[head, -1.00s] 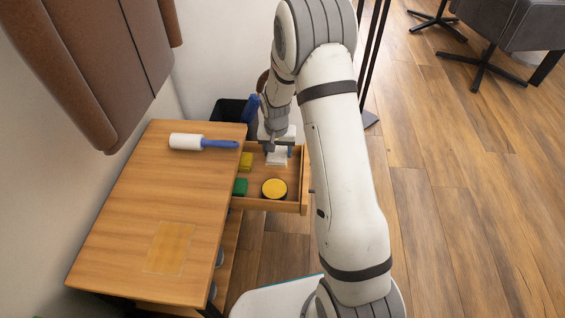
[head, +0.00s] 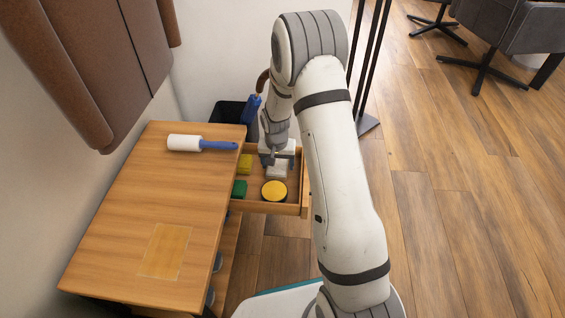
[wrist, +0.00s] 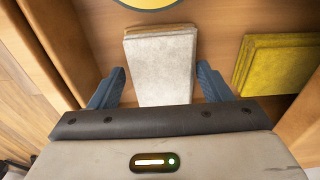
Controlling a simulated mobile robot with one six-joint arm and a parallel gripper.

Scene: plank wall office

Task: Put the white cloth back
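The white cloth (head: 277,171) is a folded light-grey-white stack inside the open wooden drawer (head: 262,207). In the wrist view the white cloth (wrist: 160,70) lies lengthwise between my two blue-grey fingertips, its near end hidden by the gripper body. My gripper (head: 278,158) is over the far part of the drawer. In the wrist view my gripper (wrist: 161,85) is open, with a visible gap between each finger and the cloth's sides.
The drawer also holds a yellow folded cloth (head: 245,163), a green item (head: 239,188) and a round yellow-topped tin (head: 274,191). A lint roller (head: 184,142) lies on the desk (head: 120,220). A dark bin (head: 228,112) stands behind the drawer.

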